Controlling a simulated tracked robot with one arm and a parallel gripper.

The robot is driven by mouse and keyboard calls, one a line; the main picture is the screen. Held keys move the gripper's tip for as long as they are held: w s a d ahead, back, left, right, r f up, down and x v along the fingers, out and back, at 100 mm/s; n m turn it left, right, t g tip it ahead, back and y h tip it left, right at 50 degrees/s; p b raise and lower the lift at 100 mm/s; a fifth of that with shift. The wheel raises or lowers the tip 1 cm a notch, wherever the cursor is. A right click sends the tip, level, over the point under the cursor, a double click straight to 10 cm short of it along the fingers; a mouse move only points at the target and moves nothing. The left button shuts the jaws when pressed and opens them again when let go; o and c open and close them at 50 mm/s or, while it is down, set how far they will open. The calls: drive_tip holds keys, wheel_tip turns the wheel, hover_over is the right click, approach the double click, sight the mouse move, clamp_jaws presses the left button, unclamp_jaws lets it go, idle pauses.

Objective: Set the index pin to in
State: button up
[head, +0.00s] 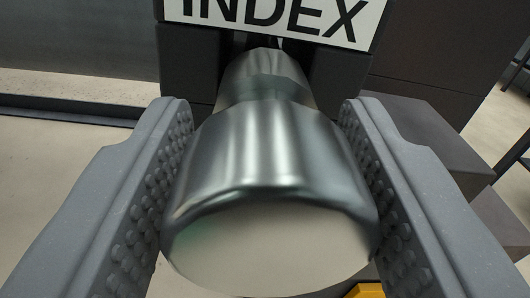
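The index pin (270,155) is a shiny metal cylinder with a broad, pale end face towards me and a narrower neck behind it. Its far end runs into a dark housing under a white plate (275,14) lettered "INDEX". My gripper (265,190) has its two grey, studded fingers on the left and right of the pin's knob. The fingers are apart, with the knob between them. The left finger looks very near the knob, and a narrow gap shows beside the upper part of each finger. Whether the pads touch the knob lower down is unclear.
Dark block-shaped parts of the housing (415,125) stand behind and right of the pin. A small yellow part (368,291) shows at the bottom edge. Pale floor (60,165) lies open at the left, with a dark rail across it.

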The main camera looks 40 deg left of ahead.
drive_tip(key=shift+o, duration=0.8)
drive_tip(key=shift+a, duration=0.1)
drive_tip(key=p+v, duration=0.1)
drive_tip(key=v, duration=1.3)
drive_tip(key=shift+p, duration=0.4)
drive_tip(key=shift+w, duration=0.1)
